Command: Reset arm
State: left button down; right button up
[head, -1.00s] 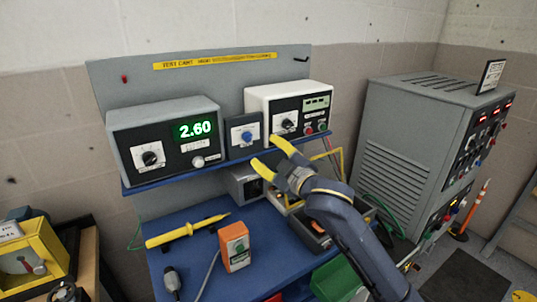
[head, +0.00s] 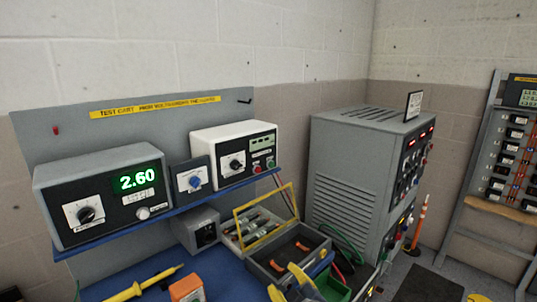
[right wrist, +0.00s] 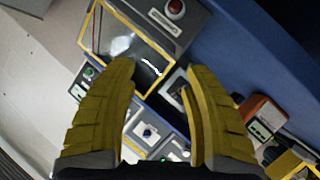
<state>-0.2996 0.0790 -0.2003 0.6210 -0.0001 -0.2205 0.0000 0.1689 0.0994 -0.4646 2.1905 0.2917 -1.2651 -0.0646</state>
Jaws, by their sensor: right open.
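My right gripper (head: 283,281) is at the bottom edge of the head view, its yellow fingers spread with nothing between them. It is in front of the grey open tray (head: 262,270) on the blue test cart. In the right wrist view the two yellow fingers (right wrist: 158,72) are wide apart and empty, with the yellow-framed case (right wrist: 112,40) beyond their tips. Most of the right arm is out of the head view. My left gripper is not in view.
On the cart's blue shelf (head: 160,215) stand a grey meter reading 2.60 (head: 105,198), a small blue-knob box (head: 192,181) and a white meter (head: 233,155). A yellow probe (head: 145,285) and an orange box (head: 187,288) lie lower. A grey cabinet (head: 345,205) stands right.

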jog(key=s+d+f+m+g+h, duration=0.3)
jog(key=s+d+f+h, duration=0.3)
jog(key=s+d+f, duration=0.8)
jog(key=s+d+f+m+g+h, duration=0.1)
jog(key=s+d+f+g+h, duration=0.2)
jog(key=s+d, duration=1.15)
jog(key=s+a+f+g+y, duration=0.1)
jog(key=s+a+f, duration=0.15)
jog(key=f, duration=0.85)
jog(key=s+a+f+g+y, duration=0.1)
jog(key=a+f, duration=0.2)
jog(key=f, duration=0.8)
jog(key=s+a+f+g+y, duration=0.1)
jog(key=a+f, duration=0.1)
jog(key=f, duration=0.9)
jog(key=s+f+m+g+y, duration=0.1)
jog(key=s+f+m+g, duration=0.2)
jog(key=s+f, duration=1.6)
jog(key=shift+s, duration=1.05)
